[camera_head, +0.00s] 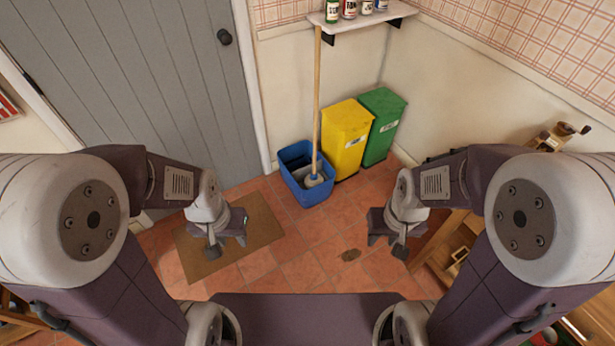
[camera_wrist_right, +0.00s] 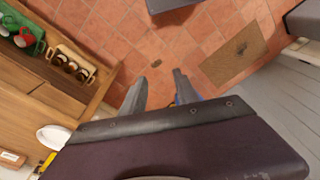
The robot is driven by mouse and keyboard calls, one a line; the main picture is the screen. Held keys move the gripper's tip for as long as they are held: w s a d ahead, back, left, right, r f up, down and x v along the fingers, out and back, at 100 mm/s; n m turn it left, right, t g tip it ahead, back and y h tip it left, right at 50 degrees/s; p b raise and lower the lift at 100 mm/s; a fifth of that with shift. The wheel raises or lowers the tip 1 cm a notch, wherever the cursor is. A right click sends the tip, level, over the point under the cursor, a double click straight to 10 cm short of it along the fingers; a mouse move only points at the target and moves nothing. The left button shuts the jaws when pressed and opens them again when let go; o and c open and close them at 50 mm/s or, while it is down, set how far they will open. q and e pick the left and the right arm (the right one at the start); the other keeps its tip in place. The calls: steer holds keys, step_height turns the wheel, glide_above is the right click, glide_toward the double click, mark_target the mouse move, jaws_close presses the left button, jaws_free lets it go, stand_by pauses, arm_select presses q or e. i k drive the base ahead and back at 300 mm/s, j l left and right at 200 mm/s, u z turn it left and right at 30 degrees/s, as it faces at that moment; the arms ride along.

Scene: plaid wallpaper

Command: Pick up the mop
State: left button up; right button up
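The mop (camera_head: 316,110) stands nearly upright in a blue bucket (camera_head: 298,178), with its long wooden handle reaching up toward the wall shelf. The mop head is pale with a blue socket and sits inside the bucket. My left gripper (camera_head: 227,246) is open and empty above the floor mat, in front and to the left of the bucket. My right gripper (camera_head: 386,244) is open and empty, in front and to the right of the bucket. Its two separated fingers also show in the right wrist view (camera_wrist_right: 160,92). Neither gripper touches the mop.
A yellow bin (camera_head: 346,135) and a green bin (camera_head: 384,125) stand right of the bucket. A shelf (camera_head: 365,17) with cans is above. A brown mat (camera_head: 235,250) lies on the tiled floor. Wooden furniture (camera_head: 440,250) is at right, a grey door (camera_head: 135,90) at left.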

mark_target(313, 179)
steer(key=i+u, duration=0.1)
steer(key=i, duration=0.45)
steer(key=i+l+u, duration=0.15)
steer(key=i, duration=0.45)
steer(key=i+l+u, duration=0.1)
steer(key=i, duration=0.45)
